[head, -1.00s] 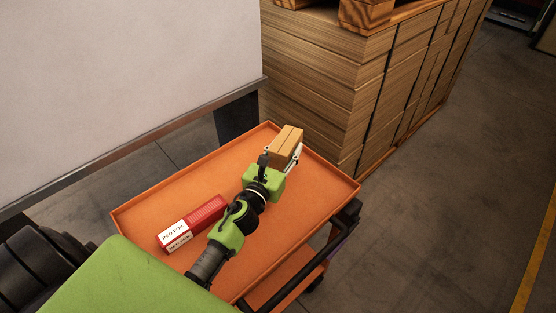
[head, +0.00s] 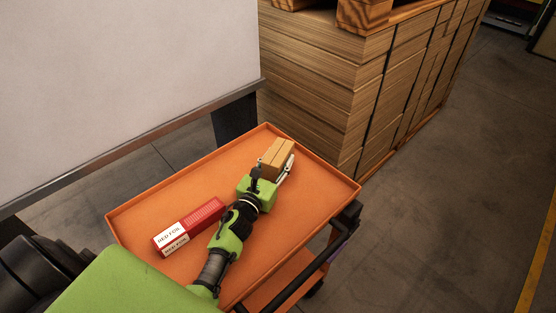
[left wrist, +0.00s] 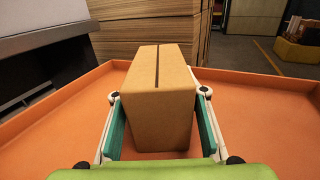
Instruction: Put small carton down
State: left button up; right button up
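The small carton (head: 277,157) is a plain brown box with a dark seam along its top. It is at the far end of the orange tray (head: 158,196), and it fills the middle of the left wrist view (left wrist: 160,105). My left gripper (head: 273,167) has one finger on each side of it, with the teal pads along its sides in the left wrist view (left wrist: 160,122). The gripper looks shut on the carton. The carton is upright and low over the tray floor; I cannot tell whether its underside touches. My right gripper is not in view.
A red box labelled RED FOIL (head: 188,228) lies on the tray left of my left arm. The tray has a raised rim. A tall stack of brown board (head: 310,90) stands behind it, and a pale panel (head: 120,75) is at the left. Tray floor right of my arm is clear.

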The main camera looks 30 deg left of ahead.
aim_at(270, 172)
pick_arm(q)
jog(key=o, duration=0.4)
jog(key=shift+o, duration=0.2)
jog(key=shift+r+p, duration=0.25)
jog(key=shift+p, duration=0.15)
jog(key=s, duration=0.7)
jog(key=shift+s+d+f, duration=0.1)
jog(key=shift+s+d, duration=0.1)
jog(key=shift+s, duration=0.05)
